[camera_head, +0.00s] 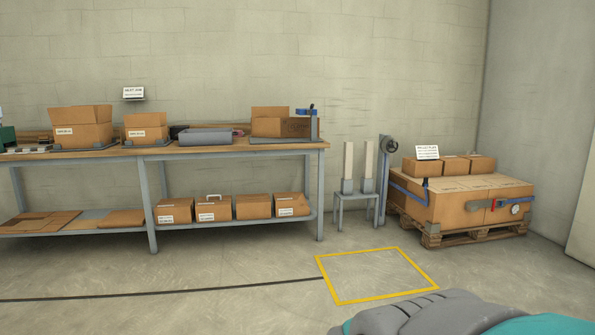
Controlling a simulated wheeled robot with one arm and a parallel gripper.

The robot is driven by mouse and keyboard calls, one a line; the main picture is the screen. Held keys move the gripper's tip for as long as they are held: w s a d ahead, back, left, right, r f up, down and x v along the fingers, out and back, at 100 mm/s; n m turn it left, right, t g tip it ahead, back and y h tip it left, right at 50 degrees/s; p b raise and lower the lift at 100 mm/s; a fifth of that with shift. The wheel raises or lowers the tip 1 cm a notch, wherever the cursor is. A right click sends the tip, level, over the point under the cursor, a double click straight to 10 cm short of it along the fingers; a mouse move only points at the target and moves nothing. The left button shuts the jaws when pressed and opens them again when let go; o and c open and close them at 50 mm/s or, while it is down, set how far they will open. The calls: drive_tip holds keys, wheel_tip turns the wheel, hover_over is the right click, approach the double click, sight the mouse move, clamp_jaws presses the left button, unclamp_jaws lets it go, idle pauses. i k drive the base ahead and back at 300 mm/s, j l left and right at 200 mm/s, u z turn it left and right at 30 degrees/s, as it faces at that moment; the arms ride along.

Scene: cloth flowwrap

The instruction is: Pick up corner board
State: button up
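Two upright pale boards that look like corner boards stand side by side in grey holders on a small grey stand, right of the workbench. The left board (348,162) and the right board (369,160) are similar in height and narrow. My gripper is not in view, and only a grey and teal part of my own body shows at the lower right. Nothing is touching the boards.
A workbench (190,151) with cartons and a lower shelf runs along the left. A strapped carton load on a wooden pallet (432,240) stands at right. A yellow floor square (335,290) lies empty in front of the stand (355,196).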

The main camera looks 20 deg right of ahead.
sight(348, 147)
drive_tip(key=z, duration=1.3)
drive_tip(key=i+j+u, duration=0.2)
drive_tip(key=i, duration=0.3)
drive_tip(key=i+u, duration=0.25)
drive_tip(key=i, duration=0.2)
drive_tip(key=i+u, duration=0.15)
drive_tip(key=i, duration=2.1)
